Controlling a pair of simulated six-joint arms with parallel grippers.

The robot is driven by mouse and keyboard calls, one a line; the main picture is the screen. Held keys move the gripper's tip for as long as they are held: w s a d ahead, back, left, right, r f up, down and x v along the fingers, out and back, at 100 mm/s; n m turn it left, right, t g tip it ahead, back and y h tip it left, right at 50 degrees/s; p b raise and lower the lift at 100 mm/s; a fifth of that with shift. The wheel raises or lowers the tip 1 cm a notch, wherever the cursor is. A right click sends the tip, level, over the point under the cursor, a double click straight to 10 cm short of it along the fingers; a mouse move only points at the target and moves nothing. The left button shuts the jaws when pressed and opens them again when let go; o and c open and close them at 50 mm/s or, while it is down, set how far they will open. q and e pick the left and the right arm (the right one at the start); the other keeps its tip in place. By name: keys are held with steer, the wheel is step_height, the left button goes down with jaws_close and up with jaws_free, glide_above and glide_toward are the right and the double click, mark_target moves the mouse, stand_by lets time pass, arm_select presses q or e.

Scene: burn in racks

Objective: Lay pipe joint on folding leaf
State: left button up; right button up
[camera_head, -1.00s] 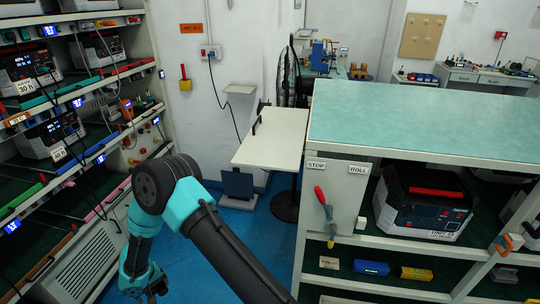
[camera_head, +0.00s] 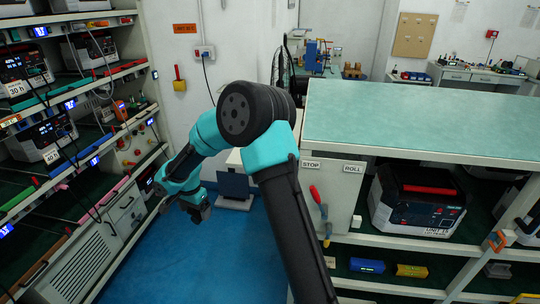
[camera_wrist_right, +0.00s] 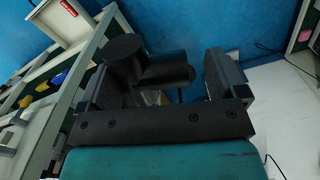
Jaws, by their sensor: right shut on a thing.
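My right gripper (camera_head: 200,212) hangs in front of the left rack in the head view, above the blue floor. In the right wrist view, my right gripper (camera_wrist_right: 162,80) is shut on the pipe joint (camera_wrist_right: 140,64), a dark, thick, branched tube between the two fingers. The pipe joint is too small to make out in the head view. The folding leaf (camera_head: 235,158), a pale flat board, is mostly hidden behind my right arm. A white surface on the right of the wrist view (camera_wrist_right: 285,115) looks like this leaf. My left gripper is in neither view.
Shelves with test units and cables (camera_head: 75,130) stand on the left. A dark object (camera_head: 234,186) stands on the floor below the leaf. Blue floor (camera_head: 190,265) is clear in front.

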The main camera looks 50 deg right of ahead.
steer(key=s+d+r+m, duration=1.5)
steer(key=s+d+r, duration=0.2)
steer(key=r, duration=0.3)
steer(key=shift+s+r, duration=0.2)
steer(key=shift+s, duration=0.6)
steer(key=w+d, duration=0.3)
steer(key=d, duration=0.1)
steer(key=w+d+f, duration=0.1)
steer(key=w+d, duration=0.6)
steer(key=shift+w+d+f, duration=0.1)
steer(key=shift+d+f, duration=0.15)
steer(key=shift+d, duration=0.05)
steer(key=shift+w+d, duration=0.2)
steer(key=shift+f, duration=1.8)
steer(key=shift+f, duration=0.15)
